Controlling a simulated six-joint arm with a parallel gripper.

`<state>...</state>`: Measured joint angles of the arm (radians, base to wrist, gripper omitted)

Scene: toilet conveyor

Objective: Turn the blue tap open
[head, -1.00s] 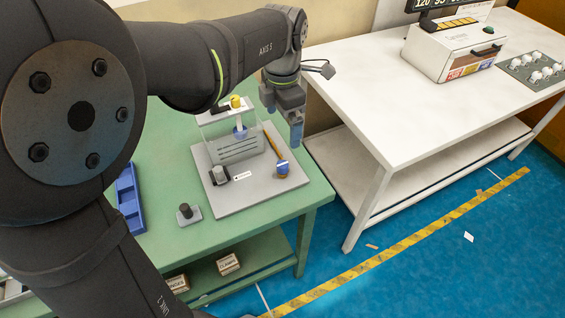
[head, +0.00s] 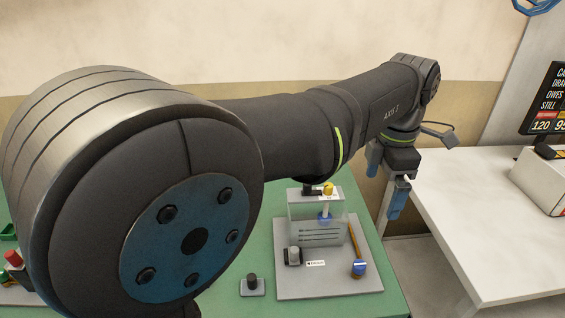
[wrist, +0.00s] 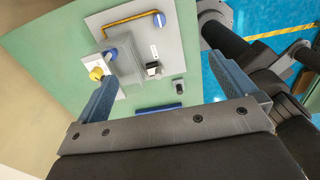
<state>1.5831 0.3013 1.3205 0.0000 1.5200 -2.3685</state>
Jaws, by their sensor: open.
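The blue tap (head: 358,268) is a round blue knob at the front right of a grey board (head: 300,290), at the end of a yellow-brown pipe. In the wrist view the tap (wrist: 159,19) is near the top edge, beyond my fingertips. My gripper (head: 385,185) is open and empty, raised behind and to the right of the board, apart from the tap. Its two blue fingers are spread on either side in the wrist view (wrist: 162,72). A clear tank (head: 316,232) with a blue part inside and a yellow knob (head: 328,188) on top stands on the board.
The board lies on a green table (head: 395,300). A small grey base with a dark knob (head: 252,286) sits left of the board. A white table (head: 480,220) stands to the right. A blue tray (wrist: 158,108) shows in the wrist view. My arm hides the table's left part.

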